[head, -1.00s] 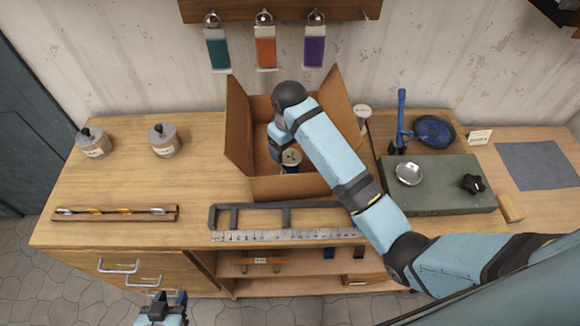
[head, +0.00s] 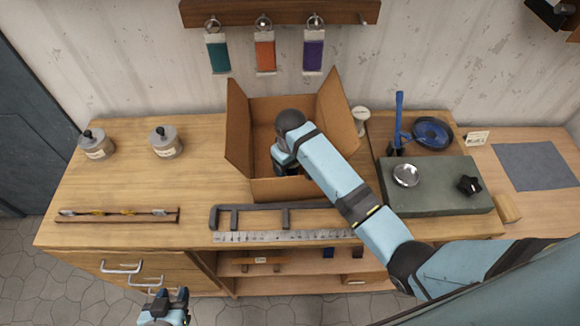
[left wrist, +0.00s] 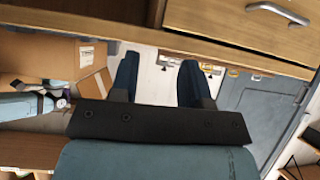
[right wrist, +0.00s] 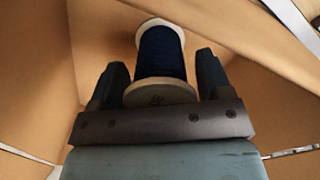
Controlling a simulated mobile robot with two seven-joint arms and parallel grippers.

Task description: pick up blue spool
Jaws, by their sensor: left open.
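The blue spool (right wrist: 160,55) has dark blue thread between pale flanges and is inside the open cardboard box (head: 238,130). In the right wrist view it lies between the two fingers of my right gripper (right wrist: 163,75), with small gaps showing beside the thread. The fingers look open around it. In the head view my right gripper (head: 287,168) is down in the box and hides the spool. My left gripper (head: 170,294) is low in front of the drawers, and in the left wrist view (left wrist: 158,75) its fingers are apart and empty.
The box flaps stand up around my right arm. A pale spool (head: 361,116) stands right of the box. A dark metal frame (head: 265,215) and a ruler (head: 285,237) lie in front. A green-grey slab (head: 435,197) is at the right.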

